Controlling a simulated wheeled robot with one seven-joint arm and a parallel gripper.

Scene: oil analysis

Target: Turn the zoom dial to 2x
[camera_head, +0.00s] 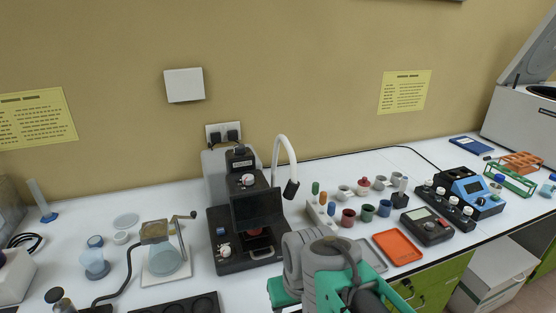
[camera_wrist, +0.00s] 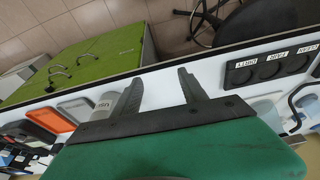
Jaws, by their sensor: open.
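A black instrument (camera_head: 262,210) with a tall body and a dark screen-like front stands at the back middle of the bench in the head view. A small white-and-red knob (camera_head: 248,180) sits high on its front, and white knobs (camera_head: 224,249) sit low on its left side. I cannot read which is the zoom dial or any setting. My gripper (camera_wrist: 160,82) shows in the wrist view, its two dark fingers apart with nothing between them. It is over the bench's front edge, turned away from the instrument. In the head view my arm hides the fingers.
A gooseneck lamp (camera_head: 287,158) rises beside the instrument's right. Glassware with a metal stand (camera_head: 170,250) is to its left. Several cups, an orange tray (camera_head: 398,247) and a blue-faced device (camera_head: 470,190) lie to the right. A black labelled holder (camera_wrist: 270,68) is near the front edge.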

